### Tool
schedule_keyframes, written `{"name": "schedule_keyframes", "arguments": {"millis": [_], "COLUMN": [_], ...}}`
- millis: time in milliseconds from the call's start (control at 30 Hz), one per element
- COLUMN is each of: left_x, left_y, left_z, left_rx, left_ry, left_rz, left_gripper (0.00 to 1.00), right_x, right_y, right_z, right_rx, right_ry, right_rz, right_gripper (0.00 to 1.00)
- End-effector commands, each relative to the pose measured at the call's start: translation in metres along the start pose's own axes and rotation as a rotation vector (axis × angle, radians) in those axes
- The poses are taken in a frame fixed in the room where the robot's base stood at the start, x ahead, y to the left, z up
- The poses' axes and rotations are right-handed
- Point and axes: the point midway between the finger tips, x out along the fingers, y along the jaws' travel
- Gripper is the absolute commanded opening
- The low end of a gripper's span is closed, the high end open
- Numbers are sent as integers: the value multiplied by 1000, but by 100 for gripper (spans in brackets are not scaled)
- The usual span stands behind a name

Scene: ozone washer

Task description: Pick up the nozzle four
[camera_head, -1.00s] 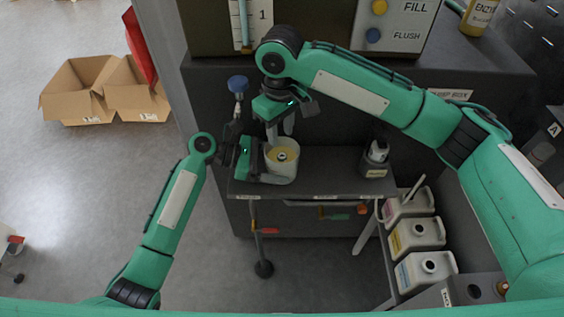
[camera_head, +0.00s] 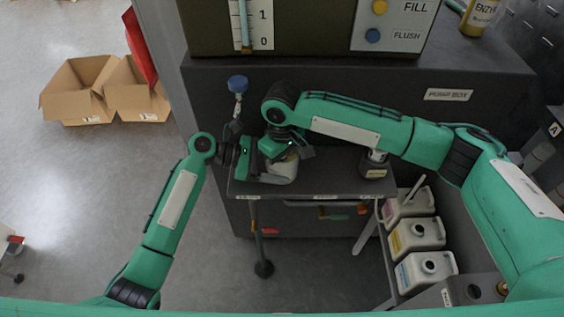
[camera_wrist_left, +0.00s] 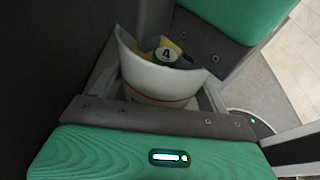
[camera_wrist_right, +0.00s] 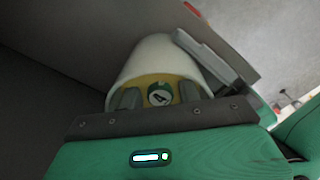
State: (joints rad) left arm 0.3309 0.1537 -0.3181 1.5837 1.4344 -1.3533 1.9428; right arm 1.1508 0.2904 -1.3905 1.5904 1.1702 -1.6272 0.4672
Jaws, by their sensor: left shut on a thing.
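Nozzle four shows as a round green-and-white cap marked 4 inside a white cup (camera_head: 283,172). The cap shows in the left wrist view (camera_wrist_left: 167,54) and right wrist view (camera_wrist_right: 160,95); the head view hides it behind my right gripper. My left gripper (camera_head: 262,165) is shut on the cup, its jaws on opposite sides of the wall. My right gripper (camera_head: 284,153) is just above the cup, pointing down into it. In the right wrist view its two fingers stand apart at the cup's mouth, one on each side of the cap. I cannot tell whether they touch it.
The cup is at the left of a dark shelf (camera_head: 325,183) below the pump box (camera_head: 340,85). A blue-topped fitting (camera_head: 238,84) rises close behind my left gripper. A small bottle (camera_head: 376,165) stands at the shelf's right. White jugs (camera_head: 418,234) line the lower right.

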Motion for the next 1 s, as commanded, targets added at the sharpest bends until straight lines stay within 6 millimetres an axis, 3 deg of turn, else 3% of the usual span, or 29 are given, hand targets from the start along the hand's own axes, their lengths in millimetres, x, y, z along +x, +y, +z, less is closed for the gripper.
{"name": "schedule_keyframes", "arguments": {"millis": [167,333,767,1000], "left_x": [0,0,0,0], "left_y": [0,0,0,0], "left_z": [0,0,0,0], "left_rx": [0,0,0,0], "left_ry": [-1,-1,0,0], "left_rz": [0,0,0,0], "left_gripper": [65,65,65,65], "right_x": [0,0,-4,-21], "right_y": [0,0,0,0], "right_z": [0,0,0,-1], "right_rx": [0,0,0,1], "right_ry": [0,0,0,1], "right_rz": [0,0,0,1], "right_gripper": [32,0,0,0]}}
